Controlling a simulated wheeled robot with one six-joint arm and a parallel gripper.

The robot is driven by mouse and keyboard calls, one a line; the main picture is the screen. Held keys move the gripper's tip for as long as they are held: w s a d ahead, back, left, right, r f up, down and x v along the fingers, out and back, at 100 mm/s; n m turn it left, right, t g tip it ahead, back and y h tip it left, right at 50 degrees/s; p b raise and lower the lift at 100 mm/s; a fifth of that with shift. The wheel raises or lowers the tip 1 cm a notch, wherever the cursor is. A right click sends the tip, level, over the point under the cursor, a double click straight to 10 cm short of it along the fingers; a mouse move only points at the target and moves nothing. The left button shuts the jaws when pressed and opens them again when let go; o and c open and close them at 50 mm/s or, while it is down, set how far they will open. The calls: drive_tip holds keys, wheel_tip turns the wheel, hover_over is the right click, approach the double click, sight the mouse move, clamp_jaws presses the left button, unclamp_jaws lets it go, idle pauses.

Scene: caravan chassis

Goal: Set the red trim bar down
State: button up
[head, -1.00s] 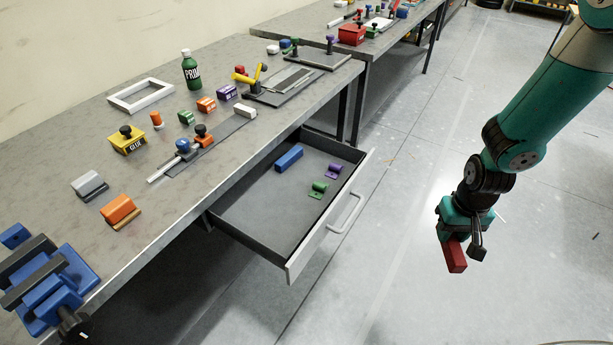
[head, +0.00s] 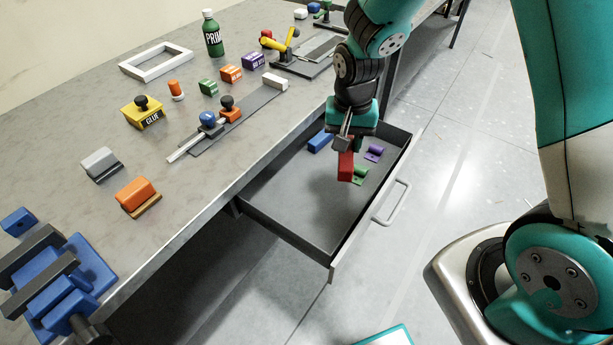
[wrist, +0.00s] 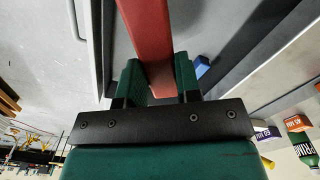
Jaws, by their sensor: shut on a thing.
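The red trim bar (head: 346,166) is held in my gripper (head: 345,146), which is shut on it. The bar hangs down from the fingers above the open drawer (head: 275,213). In the wrist view the red bar (wrist: 148,35) runs away from between the two green fingers of my gripper (wrist: 158,80). In the head view the bar's lower end appears above the drawer floor, close to a green part (head: 360,173) in the picture. I cannot tell the exact height of the gap.
The drawer also holds a blue bar (head: 320,141) and a purple part (head: 374,153). The drawer's near-left floor is bare. The bench top (head: 150,240) beside it carries an orange block (head: 137,194), a glue box (head: 142,112) and a green bottle (head: 212,35).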

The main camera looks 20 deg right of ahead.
drive_tip(key=s+a+r+m+b, duration=0.2)
drive_tip(key=a+r+m+b, duration=0.2)
drive_tip(key=a+r+m, duration=0.15)
wheel_tip(320, 180, down, 20)
drive_tip(key=shift+r, duration=0.1)
drive_tip(key=shift+f+b, duration=0.2)
drive_tip(key=shift+b, duration=0.15)
drive_tip(key=o, duration=1)
drive_tip(key=shift+r, duration=0.1)
wheel_tip(320, 180, up, 12)
drive_tip(key=f, duration=0.1)
drive_tip(key=s+a+r+n+y, duration=0.1)
drive_tip(key=s+r+n, duration=0.4)
drive_tip(key=s, duration=0.1)
drive_tip(key=s+a+r+n+y, duration=0.1)
drive_tip(key=s+r+n, duration=0.5)
drive_tip(key=s+a+r+n+y, duration=0.1)
drive_tip(key=s+r+n+y, duration=0.1)
drive_tip(key=s+r+n, duration=0.4)
drive_tip(key=shift+a+n, duration=0.25)
drive_tip(key=shift+a, duration=0.15)
